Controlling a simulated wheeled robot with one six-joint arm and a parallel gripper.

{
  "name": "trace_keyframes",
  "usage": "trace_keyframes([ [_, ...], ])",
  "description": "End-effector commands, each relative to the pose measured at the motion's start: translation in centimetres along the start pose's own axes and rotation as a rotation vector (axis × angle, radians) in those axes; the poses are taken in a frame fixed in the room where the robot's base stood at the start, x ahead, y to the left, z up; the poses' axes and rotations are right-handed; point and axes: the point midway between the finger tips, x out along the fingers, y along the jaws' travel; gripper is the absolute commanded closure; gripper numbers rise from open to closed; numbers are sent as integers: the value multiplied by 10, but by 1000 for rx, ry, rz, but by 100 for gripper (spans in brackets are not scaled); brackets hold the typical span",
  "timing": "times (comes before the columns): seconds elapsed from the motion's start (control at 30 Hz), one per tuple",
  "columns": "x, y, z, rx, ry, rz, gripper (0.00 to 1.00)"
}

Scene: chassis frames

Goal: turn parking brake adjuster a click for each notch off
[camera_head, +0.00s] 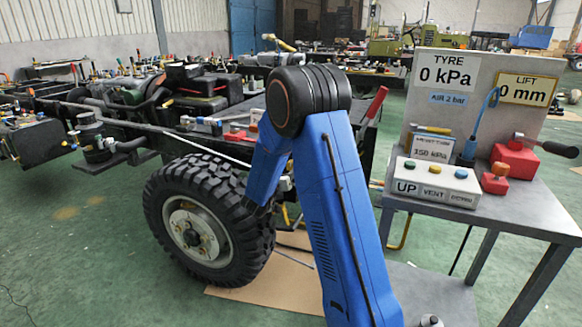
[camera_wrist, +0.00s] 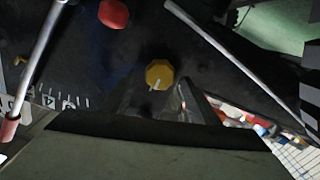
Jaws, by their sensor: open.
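In the wrist view a yellow eight-sided knob (camera_wrist: 159,72), which looks like the adjuster, sits on a dark panel with a pale pointer mark at its lower edge. A row of white scale marks (camera_wrist: 62,101) lies to its left, beside a grey rod with a red end (camera_wrist: 9,128). My gripper (camera_wrist: 160,92) is open, its dark fingers in front of the panel on either side just below the knob. Whether they touch it, I cannot tell. In the head view my blue arm hides the knob and the gripper. A red-handled lever (camera_head: 376,104) rises behind the arm.
A large tyre (camera_head: 162,205) stands left of my arm under the chassis frame. A bench (camera_head: 540,213) with a control box (camera_head: 432,184) and gauge panel stands at right. In the wrist view a red round part (camera_wrist: 114,14) and a grey rod (camera_wrist: 230,58) flank the knob.

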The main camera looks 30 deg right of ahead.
Motion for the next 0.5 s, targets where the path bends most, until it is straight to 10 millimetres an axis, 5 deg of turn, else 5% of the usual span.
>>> trace_keyframes([
  [0.2, 24, 1, 0, 1, 0, 2, 45],
  [0.5, 30, 0, 0, 0, 1, 0, 45],
])
